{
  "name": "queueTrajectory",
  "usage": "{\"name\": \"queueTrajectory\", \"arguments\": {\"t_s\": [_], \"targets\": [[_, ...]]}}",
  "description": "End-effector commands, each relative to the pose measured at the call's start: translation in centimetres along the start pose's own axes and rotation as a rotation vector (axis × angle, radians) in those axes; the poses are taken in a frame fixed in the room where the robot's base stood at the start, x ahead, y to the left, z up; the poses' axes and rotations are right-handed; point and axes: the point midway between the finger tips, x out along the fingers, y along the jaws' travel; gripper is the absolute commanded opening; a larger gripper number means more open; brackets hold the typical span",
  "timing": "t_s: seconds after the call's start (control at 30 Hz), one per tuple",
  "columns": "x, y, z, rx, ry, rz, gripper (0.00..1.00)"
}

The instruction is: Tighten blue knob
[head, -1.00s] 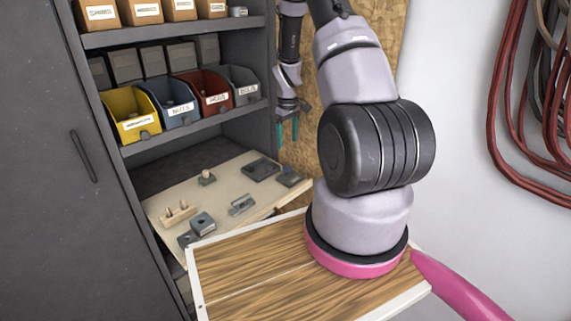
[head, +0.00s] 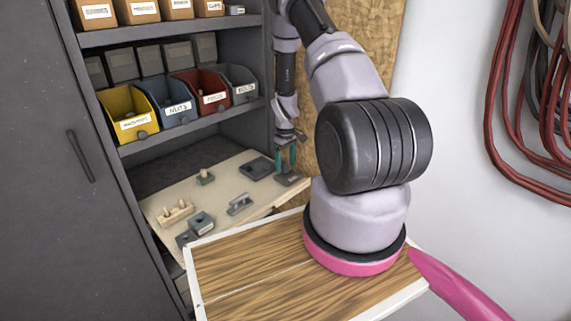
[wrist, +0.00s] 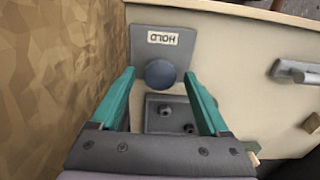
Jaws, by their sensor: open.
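The blue knob (wrist: 160,74) is round and sits at the edge of a grey plate (wrist: 163,42) with a white label reading HOLD upside down in the wrist view. My gripper (wrist: 159,75) is open, with one teal fingertip on either side of the knob in that picture. I see no finger touching the knob, and the height between them is hard to judge. In the head view my gripper (head: 285,158) is low over the right end of the pale board (head: 225,190); the knob is not clearly visible there.
A dark plate with small pegs (wrist: 160,113) lies right beside the knob's plate. A plywood wall (wrist: 55,75) stands close on the wrist view's left. Small metal fixtures (head: 240,205) sit elsewhere on the board. Open bins (head: 165,100) stand on the shelf above.

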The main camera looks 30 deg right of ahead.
Motion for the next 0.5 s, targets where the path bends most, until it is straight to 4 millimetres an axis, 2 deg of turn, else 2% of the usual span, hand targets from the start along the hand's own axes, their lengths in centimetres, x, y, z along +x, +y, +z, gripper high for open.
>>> {"name": "queueTrajectory", "arguments": {"t_s": [0.13,0.33,0.5], "targets": [[-0.02,0.00,0.00,0.000,0.000,0.000,0.79],[-0.03,0.01,0.00,0.000,0.000,0.000,0.02],[-0.04,0.01,0.01,0.005,0.000,0.000,0.00]]}}
